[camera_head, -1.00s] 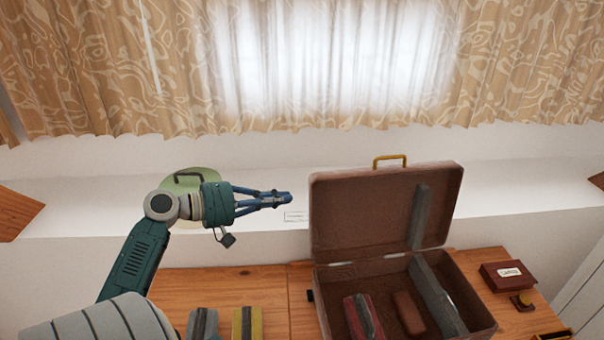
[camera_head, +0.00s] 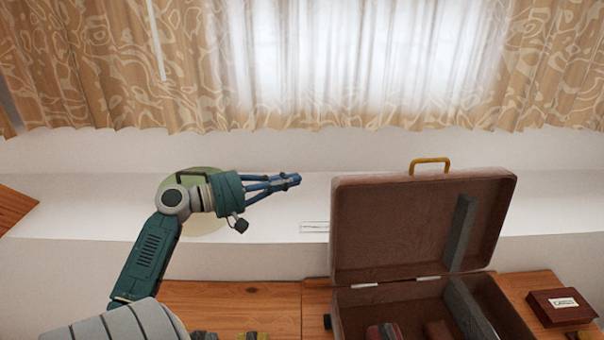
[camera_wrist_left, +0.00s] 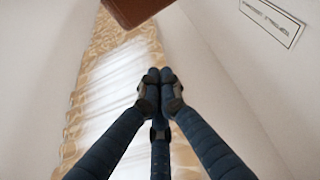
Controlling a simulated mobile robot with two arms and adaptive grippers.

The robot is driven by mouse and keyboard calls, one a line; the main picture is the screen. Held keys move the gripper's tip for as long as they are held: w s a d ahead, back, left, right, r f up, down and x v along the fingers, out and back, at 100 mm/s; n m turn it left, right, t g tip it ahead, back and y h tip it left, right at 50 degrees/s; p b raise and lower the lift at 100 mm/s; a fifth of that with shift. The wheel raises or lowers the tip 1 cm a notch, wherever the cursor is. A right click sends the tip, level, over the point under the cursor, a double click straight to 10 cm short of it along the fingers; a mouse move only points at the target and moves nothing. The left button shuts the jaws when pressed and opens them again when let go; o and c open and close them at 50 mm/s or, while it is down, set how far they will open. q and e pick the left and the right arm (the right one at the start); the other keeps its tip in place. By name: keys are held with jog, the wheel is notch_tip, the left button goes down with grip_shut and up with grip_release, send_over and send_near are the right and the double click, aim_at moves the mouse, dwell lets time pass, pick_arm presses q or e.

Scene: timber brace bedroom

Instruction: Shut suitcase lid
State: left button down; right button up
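The brown suitcase stands on the wooden table with its lid (camera_head: 400,225) raised upright and a yellow handle (camera_head: 430,164) on the lid's top edge. Its base (camera_head: 505,310) holds a few items, partly cut off by the frame's lower edge. My left gripper (camera_head: 294,180) is in the air to the left of the lid, apart from it, with its fingers together and nothing between them. In the left wrist view the fingertips (camera_wrist_left: 160,82) meet, and a brown corner of the lid (camera_wrist_left: 133,8) shows at the top. My right gripper is in neither view.
A dark red box (camera_head: 560,308) with a label sits right of the suitcase on the wooden table (camera_head: 240,300). A green round object (camera_head: 208,222) is behind my left wrist. A pale ledge and wall lie behind, with patterned curtains (camera_head: 90,70) above.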

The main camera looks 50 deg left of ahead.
pick_arm(q)
jog(key=w+d+p, duration=0.5)
jog(key=d, duration=0.1)
jog(key=shift+w+r, duration=0.2)
jog(key=shift+w, duration=0.1)
jog(key=shift+d, duration=0.1)
